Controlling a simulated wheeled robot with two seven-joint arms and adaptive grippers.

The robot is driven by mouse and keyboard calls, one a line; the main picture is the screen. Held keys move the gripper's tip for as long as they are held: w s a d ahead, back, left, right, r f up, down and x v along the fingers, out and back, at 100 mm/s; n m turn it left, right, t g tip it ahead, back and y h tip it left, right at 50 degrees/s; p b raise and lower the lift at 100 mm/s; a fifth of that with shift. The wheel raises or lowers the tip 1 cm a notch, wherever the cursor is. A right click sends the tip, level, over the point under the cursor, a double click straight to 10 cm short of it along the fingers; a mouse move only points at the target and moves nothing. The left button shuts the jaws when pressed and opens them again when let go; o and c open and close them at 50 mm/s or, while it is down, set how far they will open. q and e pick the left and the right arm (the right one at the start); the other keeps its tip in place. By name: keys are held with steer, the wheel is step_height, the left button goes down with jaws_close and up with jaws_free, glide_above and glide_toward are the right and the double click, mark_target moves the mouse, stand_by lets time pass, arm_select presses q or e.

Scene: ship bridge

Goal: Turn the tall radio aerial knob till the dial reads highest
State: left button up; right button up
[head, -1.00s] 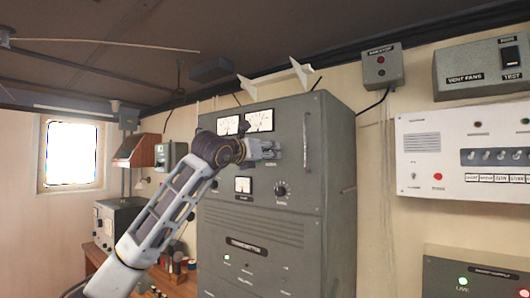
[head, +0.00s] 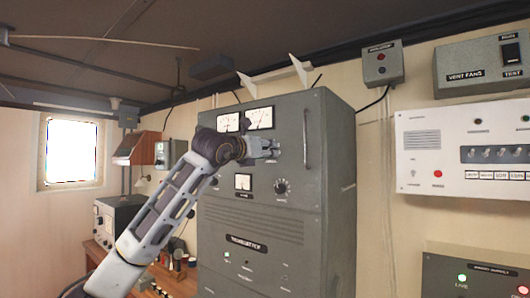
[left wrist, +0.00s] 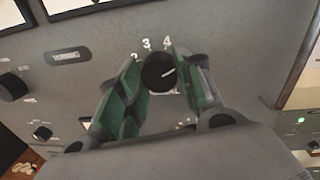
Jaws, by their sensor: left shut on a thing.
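The tall grey radio cabinet (head: 270,222) stands against the wall, with two white dials (head: 228,123) (head: 259,119) at its top and a smaller dial (head: 243,182) below. My left gripper (head: 268,148) is at the upper panel, right of and below the top dials. In the left wrist view its green-padded fingers (left wrist: 160,80) are shut on either side of a round black knob (left wrist: 157,74). The knob's white pointer line points right and slightly up, near the 4 mark. The label under the knob is partly hidden. Needle readings are too small to tell. My right gripper is not in view.
Another black knob (head: 281,187) sits lower on the cabinet, and a vertical handle (head: 306,138) stands right of my gripper. A white switch panel (head: 465,150) and a grey box (head: 382,66) are on the right wall. A desk radio (head: 118,220) stands at left.

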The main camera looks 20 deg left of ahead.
arm_select(q)
steer(key=shift+m+h+b, duration=0.3)
steer(key=shift+m+b, duration=1.25)
steer(key=shift+m, duration=2.35)
steer(key=o, duration=1.1)
steer(key=shift+c, duration=0.2)
steer(key=shift+s, duration=0.15)
steer(key=v, duration=1.1)
steer(key=shift+s+f, duration=0.3)
steer(key=shift+s, duration=0.1)
